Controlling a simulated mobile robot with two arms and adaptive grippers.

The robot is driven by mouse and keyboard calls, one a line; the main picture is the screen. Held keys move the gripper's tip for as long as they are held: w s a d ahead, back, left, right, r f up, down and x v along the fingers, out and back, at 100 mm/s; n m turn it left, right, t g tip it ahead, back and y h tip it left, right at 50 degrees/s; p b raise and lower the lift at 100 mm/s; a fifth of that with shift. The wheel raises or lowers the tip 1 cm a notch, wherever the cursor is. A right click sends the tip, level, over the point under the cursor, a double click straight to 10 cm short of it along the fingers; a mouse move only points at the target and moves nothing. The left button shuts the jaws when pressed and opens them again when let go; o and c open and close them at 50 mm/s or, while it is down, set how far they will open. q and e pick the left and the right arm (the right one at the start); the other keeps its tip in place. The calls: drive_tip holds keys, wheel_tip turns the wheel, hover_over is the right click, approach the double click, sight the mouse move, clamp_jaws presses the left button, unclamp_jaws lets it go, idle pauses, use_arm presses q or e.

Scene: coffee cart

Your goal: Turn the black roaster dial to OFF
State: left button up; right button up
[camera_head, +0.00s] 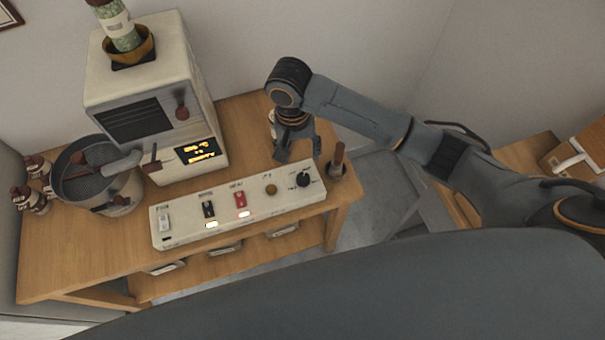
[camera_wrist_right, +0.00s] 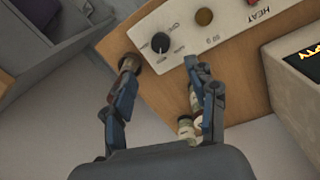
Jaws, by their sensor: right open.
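The black dial (camera_head: 303,179) is a small round knob with a pale pointer mark, at the right end of the white control panel (camera_head: 180,236). In the right wrist view the black dial (camera_wrist_right: 160,42) shows beyond the fingertips, with small printed labels around it that I cannot read for certain. My right gripper (camera_head: 297,159) hangs above and just behind the panel's right end, apart from the dial. In the right wrist view its two fingers (camera_wrist_right: 162,68) are spread with nothing between the tips. My left gripper is not in view.
A dark-handled tool (camera_head: 338,160) stands upright just right of the panel. Bottles (camera_wrist_right: 187,128) stand close to a finger in the wrist view. The white roaster (camera_head: 150,88) and a metal pot (camera_head: 98,175) are at left. The panel also carries black and red switches.

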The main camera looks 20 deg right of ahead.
sight(303, 179)
drive_tip(key=f, duration=1.2)
drive_tip(key=shift+s+d+p, duration=0.1)
drive_tip(key=shift+d+p, duration=0.25)
drive_tip(key=shift+d, duration=0.05)
